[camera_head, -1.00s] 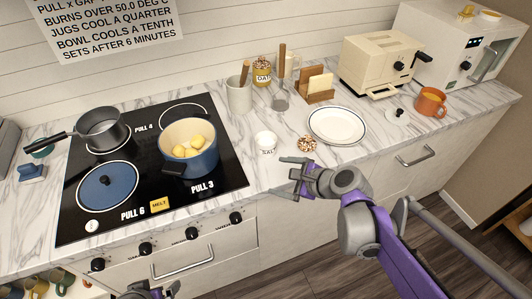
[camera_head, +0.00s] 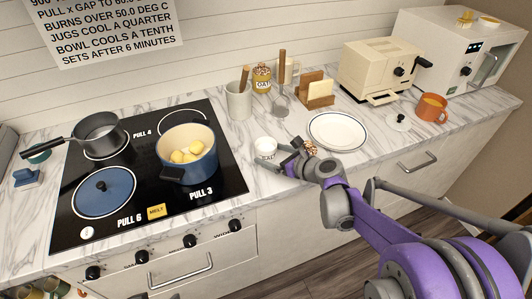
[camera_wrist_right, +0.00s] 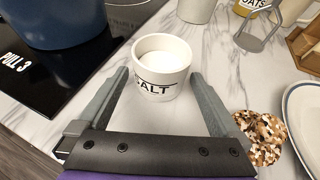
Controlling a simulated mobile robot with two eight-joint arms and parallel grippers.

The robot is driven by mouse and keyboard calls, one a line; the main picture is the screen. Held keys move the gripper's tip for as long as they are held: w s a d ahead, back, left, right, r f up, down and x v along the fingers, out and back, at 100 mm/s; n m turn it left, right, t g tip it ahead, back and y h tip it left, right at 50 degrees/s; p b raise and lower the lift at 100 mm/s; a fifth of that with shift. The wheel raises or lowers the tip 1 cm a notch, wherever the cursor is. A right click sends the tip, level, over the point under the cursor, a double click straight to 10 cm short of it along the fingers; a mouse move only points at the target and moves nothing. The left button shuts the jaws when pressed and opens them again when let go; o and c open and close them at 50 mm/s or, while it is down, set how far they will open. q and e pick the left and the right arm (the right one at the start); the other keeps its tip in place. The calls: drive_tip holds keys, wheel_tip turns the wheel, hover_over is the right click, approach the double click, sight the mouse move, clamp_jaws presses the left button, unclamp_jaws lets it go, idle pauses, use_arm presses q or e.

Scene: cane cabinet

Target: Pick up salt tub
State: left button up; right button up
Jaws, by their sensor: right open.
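The salt tub (camera_head: 265,147) is a small white round tub, upright on the marble counter, just right of the black cooktop. In the right wrist view the tub (camera_wrist_right: 158,76) shows dark SALT lettering and white contents. My right gripper (camera_head: 272,154) is open and reaches low over the counter at the tub. In the right wrist view its two fingertips (camera_wrist_right: 160,82) lie on either side of the tub's near part, with visible gaps. My left gripper is not in view.
A nutty round piece (camera_wrist_right: 260,137) lies close beside the right finger; a white plate (camera_head: 338,146) is further right. A blue pot (camera_head: 187,168) with yellow pieces stands left on the cooktop. A utensil crock (camera_head: 239,106) and oats jar (camera_head: 262,78) stand behind.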

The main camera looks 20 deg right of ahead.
drive_tip(key=shift+x, duration=1.1)
drive_tip(key=shift+c, duration=0.2)
drive_tip(key=shift+d, duration=0.1)
drive_tip(key=c, duration=1.3)
drive_tip(key=shift+o, duration=0.2)
